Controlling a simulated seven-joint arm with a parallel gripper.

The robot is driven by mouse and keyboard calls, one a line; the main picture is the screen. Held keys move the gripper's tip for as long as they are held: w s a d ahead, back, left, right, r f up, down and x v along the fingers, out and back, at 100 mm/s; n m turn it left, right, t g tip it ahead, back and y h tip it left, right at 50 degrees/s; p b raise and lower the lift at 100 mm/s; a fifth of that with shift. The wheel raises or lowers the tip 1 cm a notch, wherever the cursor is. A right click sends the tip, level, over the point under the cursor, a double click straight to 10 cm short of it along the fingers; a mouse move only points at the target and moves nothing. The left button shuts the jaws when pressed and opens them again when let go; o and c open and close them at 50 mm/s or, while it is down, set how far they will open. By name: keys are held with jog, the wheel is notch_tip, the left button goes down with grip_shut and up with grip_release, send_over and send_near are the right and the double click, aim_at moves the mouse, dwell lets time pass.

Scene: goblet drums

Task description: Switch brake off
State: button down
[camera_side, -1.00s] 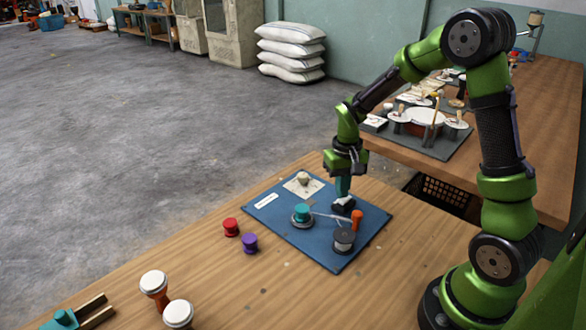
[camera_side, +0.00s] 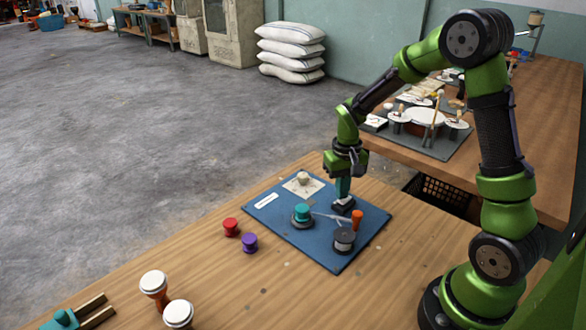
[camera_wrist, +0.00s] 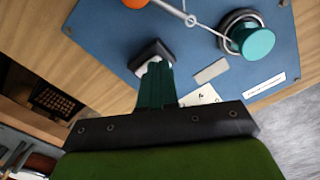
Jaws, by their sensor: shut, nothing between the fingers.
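A small black block with a pale top, which looks like the brake switch (camera_side: 343,206), sits on the blue board (camera_side: 275,222). It also shows in the wrist view (camera_wrist: 150,50). My gripper (camera_side: 343,196) points down at it with its teal fingers shut and empty. In the wrist view the fingertips (camera_wrist: 157,66) overlap the block's near side and hide part of its top. Whether they touch it, and which way the switch is tipped, I cannot tell.
A teal spool (camera_side: 302,212) stands on a round base beside the switch, with a thin metal arm (camera_side: 328,216) reaching towards an orange handle (camera_side: 357,217). A dark round piece (camera_side: 344,240) is nearer. Red (camera_side: 231,227) and purple (camera_side: 250,242) spools stand off the board.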

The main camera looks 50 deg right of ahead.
jog(key=shift+f, duration=0.65)
jog(key=shift+r, duration=3.55)
jog(key=shift+f, duration=0.1)
jog(key=s+a+r+n+t+y, duration=0.2)
jog(key=s+a+r+t, duration=0.5)
jog(key=s+a+r, duration=0.6)
jog(key=shift+r, duration=0.3)
jog(key=shift+a, duration=0.1)
